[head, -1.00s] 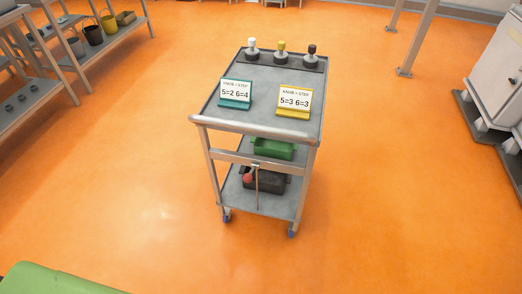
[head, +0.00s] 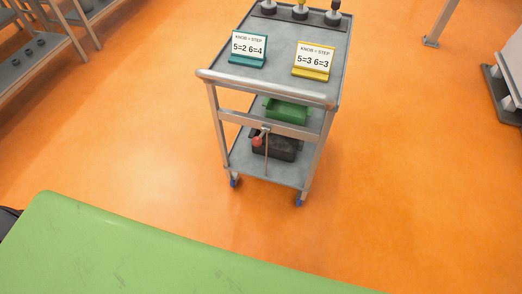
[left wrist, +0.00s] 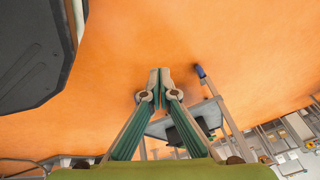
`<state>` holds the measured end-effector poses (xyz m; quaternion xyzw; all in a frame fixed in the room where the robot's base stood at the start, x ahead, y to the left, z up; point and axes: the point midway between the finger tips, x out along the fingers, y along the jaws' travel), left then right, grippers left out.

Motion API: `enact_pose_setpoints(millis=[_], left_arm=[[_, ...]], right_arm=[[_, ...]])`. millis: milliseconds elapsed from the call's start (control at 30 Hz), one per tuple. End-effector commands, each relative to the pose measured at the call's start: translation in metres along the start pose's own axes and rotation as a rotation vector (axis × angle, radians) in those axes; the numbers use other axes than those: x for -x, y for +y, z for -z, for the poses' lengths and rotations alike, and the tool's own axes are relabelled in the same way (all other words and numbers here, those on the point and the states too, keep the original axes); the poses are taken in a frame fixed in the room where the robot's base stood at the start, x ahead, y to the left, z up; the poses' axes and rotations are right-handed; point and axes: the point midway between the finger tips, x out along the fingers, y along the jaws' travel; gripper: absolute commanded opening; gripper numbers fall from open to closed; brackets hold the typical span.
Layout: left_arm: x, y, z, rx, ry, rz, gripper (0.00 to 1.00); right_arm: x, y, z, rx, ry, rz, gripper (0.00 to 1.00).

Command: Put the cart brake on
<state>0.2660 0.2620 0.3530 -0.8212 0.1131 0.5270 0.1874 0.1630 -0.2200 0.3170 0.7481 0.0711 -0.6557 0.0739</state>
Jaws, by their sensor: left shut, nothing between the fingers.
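The grey cart (head: 297,122) stands on the orange floor in the head view, its push handle facing me. A thin upright brown lever (head: 266,155) shows at the near side of the cart, below the crossbar. A red knob (head: 257,141) sits just left of it; whether the two join is too small to tell. The cart's casters have blue parts (head: 298,202). In the left wrist view my left gripper (left wrist: 160,76) is shut and empty, apart from the cart. The cart appears beyond it, upside down, with a blue caster (left wrist: 200,71). My right gripper is in no view.
On the cart top stand a teal-framed sign (head: 249,48), a yellow-framed sign (head: 314,60) and a rack of knobs (head: 300,13). A green bin (head: 286,111) and a dark bin (head: 283,149) sit below. Shelving (head: 45,60) is at left. Floor beside the cart is clear.

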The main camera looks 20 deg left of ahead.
Motion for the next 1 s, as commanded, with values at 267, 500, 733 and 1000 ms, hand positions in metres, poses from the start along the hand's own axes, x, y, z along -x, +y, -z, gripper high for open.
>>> enact_pose_setpoints(millis=[267, 500, 733, 1000], left_arm=[[0.028, -0.064, 0.190, -0.294, 0.419, 0.184, 0.00], [0.137, -0.061, 0.309, -0.495, 0.757, 0.340, 0.00], [0.230, -0.044, 0.353, -0.585, 0.964, 0.432, 0.00], [0.258, -0.040, 0.362, -0.603, 1.016, 0.455, 0.00]], right_arm=[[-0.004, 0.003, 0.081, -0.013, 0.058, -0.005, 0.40], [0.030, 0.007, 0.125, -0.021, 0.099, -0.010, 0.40], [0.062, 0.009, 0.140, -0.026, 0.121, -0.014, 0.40], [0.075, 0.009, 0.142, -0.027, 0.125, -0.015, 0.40]])
